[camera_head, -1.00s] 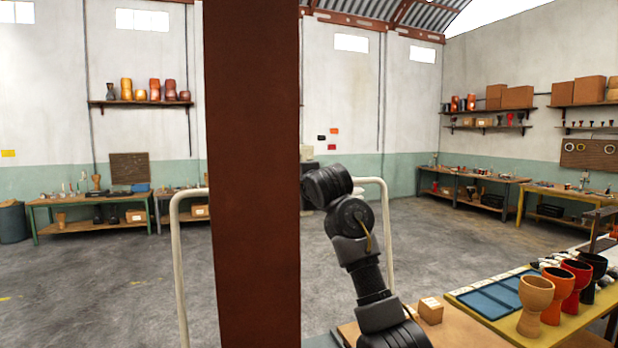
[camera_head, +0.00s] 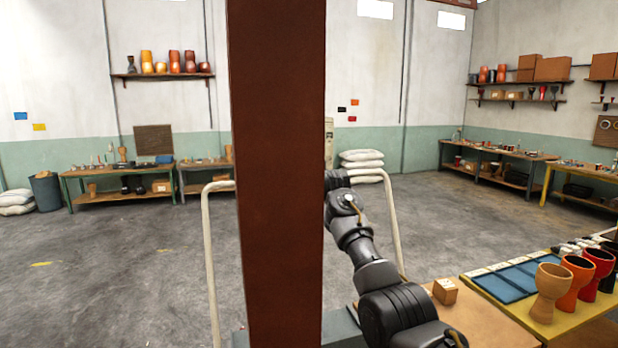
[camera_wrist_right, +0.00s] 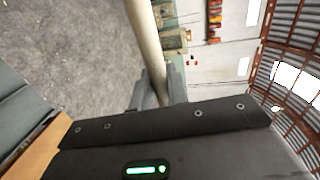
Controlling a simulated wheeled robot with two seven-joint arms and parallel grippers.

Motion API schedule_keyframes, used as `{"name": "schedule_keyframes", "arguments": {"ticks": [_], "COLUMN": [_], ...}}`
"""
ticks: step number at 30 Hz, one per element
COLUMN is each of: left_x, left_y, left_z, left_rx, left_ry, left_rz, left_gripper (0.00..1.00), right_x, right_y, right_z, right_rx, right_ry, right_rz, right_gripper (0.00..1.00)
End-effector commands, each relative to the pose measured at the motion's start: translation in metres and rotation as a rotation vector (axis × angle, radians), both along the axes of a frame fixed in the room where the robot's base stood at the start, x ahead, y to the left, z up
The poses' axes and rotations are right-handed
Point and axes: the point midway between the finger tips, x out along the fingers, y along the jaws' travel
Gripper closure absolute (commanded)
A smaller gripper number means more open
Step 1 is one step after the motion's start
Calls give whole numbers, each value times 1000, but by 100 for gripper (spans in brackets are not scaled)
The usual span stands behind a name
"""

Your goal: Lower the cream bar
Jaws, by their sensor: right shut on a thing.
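The cream bar (camera_head: 210,262) is a bent tube with rounded corners. In the head view its left upright and part of its right side (camera_head: 391,212) show, and the red-brown pillar hides its middle. In the right wrist view a length of the cream bar (camera_wrist_right: 147,32) runs between the fingers of my right gripper (camera_wrist_right: 157,90), which is shut on it. In the head view my right arm reaches from the lower right toward the pillar, and its gripper is hidden there. My left gripper is not in view.
The red-brown pillar (camera_head: 277,170) stands close in front. At the right, a wooden box (camera_head: 445,290), a blue tray (camera_head: 500,284) and several goblet drums (camera_head: 552,291) are on worktops. Open grey floor (camera_head: 120,270) lies beyond. White sacks (camera_head: 361,158) are by the far wall.

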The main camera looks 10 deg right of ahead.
Motion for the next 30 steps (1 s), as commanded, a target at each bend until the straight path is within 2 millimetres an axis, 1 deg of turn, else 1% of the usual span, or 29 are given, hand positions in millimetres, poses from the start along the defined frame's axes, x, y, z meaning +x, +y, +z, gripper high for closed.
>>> {"name": "schedule_keyframes", "arguments": {"ticks": [1, 5, 6, 10, 11, 19, 23, 26, 30], "left_x": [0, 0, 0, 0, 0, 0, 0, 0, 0], "left_y": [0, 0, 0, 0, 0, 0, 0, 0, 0], "left_z": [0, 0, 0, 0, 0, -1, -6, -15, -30], "left_rx": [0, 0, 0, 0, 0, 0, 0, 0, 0], "left_ry": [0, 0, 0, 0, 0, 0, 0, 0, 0], "left_rz": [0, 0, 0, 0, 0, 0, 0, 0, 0], "left_gripper": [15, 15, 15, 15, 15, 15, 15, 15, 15], "right_x": [0, 0, 0, 0, 0, -1, -6, -15, -36], "right_y": [1, 1, 1, 1, 1, 0, 0, 0, -1], "right_z": [-3, -3, -3, -3, -3, -1, -2, -1, 0], "right_rx": [-1, -1, 0, 0, 0, 0, 0, 1, 1], "right_ry": [6, 6, 7, 6, 5, 3, 1, 0, -2], "right_rz": [2, 2, 2, 1, 1, 0, 0, 0, 1], "right_gripper": [100, 100, 83, 66, 64, 64, 64, 64, 64]}}
